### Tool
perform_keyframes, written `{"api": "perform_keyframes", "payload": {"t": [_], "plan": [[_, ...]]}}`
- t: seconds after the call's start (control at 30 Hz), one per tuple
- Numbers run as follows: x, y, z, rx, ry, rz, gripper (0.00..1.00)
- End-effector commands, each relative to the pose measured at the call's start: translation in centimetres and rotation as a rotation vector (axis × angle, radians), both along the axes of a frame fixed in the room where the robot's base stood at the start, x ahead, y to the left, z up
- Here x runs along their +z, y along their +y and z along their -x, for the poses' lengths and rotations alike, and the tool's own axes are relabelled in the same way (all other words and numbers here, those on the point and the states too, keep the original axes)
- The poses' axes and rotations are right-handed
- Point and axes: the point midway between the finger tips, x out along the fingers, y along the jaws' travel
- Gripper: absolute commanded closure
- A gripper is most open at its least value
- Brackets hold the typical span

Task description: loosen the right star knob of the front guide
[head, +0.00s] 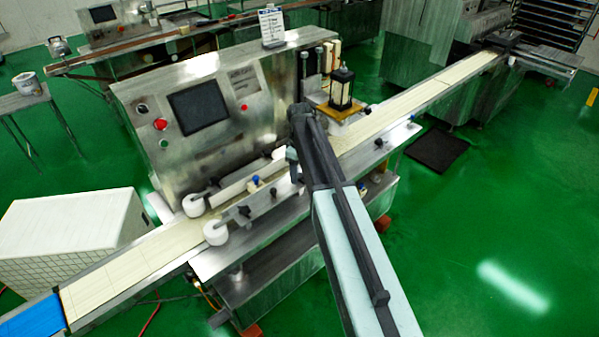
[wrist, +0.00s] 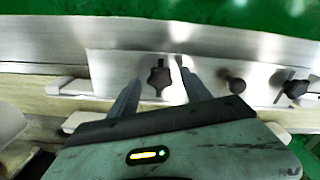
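The front guide is a pale metal plate, seen in the wrist view (wrist: 112,68) and in the head view (head: 266,200). In the wrist view, a dark star knob (wrist: 158,80) stands on it between the two separated fingers of my gripper (wrist: 161,73). Gaps show on both sides of the knob; I see no finger touching it. Farther right along the plate are a dark rounder knob (wrist: 235,83) and another dark star knob (wrist: 295,88). In the head view my gripper (head: 294,172) is over the guide's right end, where my arm hides the knob.
The cream conveyor belt (head: 140,252) runs past the guide, with white rollers (head: 215,232) at its left end. The machine's panel housing (head: 200,110) stands behind.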

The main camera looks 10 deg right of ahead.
Motion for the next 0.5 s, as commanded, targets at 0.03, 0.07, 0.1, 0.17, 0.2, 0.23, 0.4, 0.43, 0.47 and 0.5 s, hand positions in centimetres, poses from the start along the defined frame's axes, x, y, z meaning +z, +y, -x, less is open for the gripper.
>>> {"api": "perform_keyframes", "payload": {"t": [0.03,0.07,0.1,0.17,0.2,0.23,0.4,0.43,0.47,0.5], "plan": [[0.0,0.0,0.0,0.0,0.0,0.0,0.44],[0.0,0.0,0.0,0.0,0.0,0.0,0.44],[0.0,0.0,0.0,0.0,0.0,0.0,0.44],[0.1,0.0,0.0,0.0,0.0,0.0,0.44],[0.3,0.0,0.0,0.0,0.0,0.0,0.44],[0.5,0.0,0.0,0.0,0.0,0.0,0.44],[2.9,0.0,0.0,0.0,0.0,0.0,0.44],[3.4,0.0,0.0,0.0,0.0,0.0,0.44],[4.0,0.0,0.0,0.0,0.0,0.0,0.44],[4.8,0.0,0.0,0.0,0.0,0.0,0.44]]}}
